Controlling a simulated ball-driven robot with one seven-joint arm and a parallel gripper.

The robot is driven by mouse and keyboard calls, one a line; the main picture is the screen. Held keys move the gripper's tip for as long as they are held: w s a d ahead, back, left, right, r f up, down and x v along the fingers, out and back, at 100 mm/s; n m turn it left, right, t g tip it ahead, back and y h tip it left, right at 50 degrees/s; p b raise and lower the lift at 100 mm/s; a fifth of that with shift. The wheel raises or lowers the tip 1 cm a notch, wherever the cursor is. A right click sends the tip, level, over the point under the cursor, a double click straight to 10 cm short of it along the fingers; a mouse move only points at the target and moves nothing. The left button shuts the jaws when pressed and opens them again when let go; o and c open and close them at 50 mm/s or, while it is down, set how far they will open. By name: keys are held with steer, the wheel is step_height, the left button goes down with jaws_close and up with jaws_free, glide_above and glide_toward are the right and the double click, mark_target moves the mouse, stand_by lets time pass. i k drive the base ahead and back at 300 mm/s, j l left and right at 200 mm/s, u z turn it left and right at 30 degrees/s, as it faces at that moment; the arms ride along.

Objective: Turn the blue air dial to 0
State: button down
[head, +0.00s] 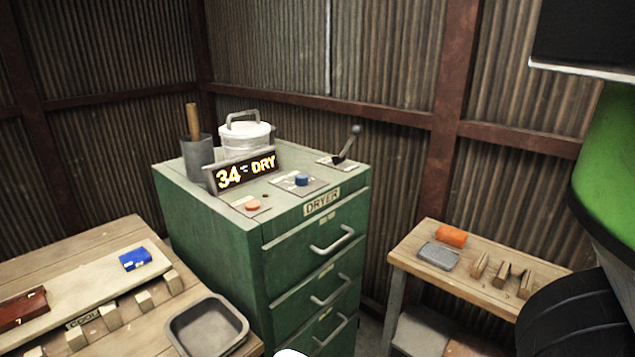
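The blue air dial (302,180) is a small blue knob on a light plate on top of the green dryer cabinet (225,222). The number its pointer is at is too small to read. A lit display (246,172) behind and to the left of the dial reads "34" and "DRY". An orange knob (253,205) sits on its own plate to the front left of the dial. A lever (348,143) with a dark ball end stands on a plate at the back right. My gripper is not in view, and nothing touches the dial.
A white lidded pot (246,137) and a grey cup with a wooden handle (196,150) stand behind the display. A wooden table (115,240) with a grey tray (207,325) is at the left. A small bench (480,285) stands right of the cabinet. Corrugated walls close the back.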

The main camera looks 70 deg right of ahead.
mark_target(300, 180)
steer(key=k+j+z, duration=0.1)
steer(key=z, duration=0.4)
steer(key=k+j+z, duration=0.15)
steer(key=j+z, duration=0.15)
steer(key=z, duration=0.15)
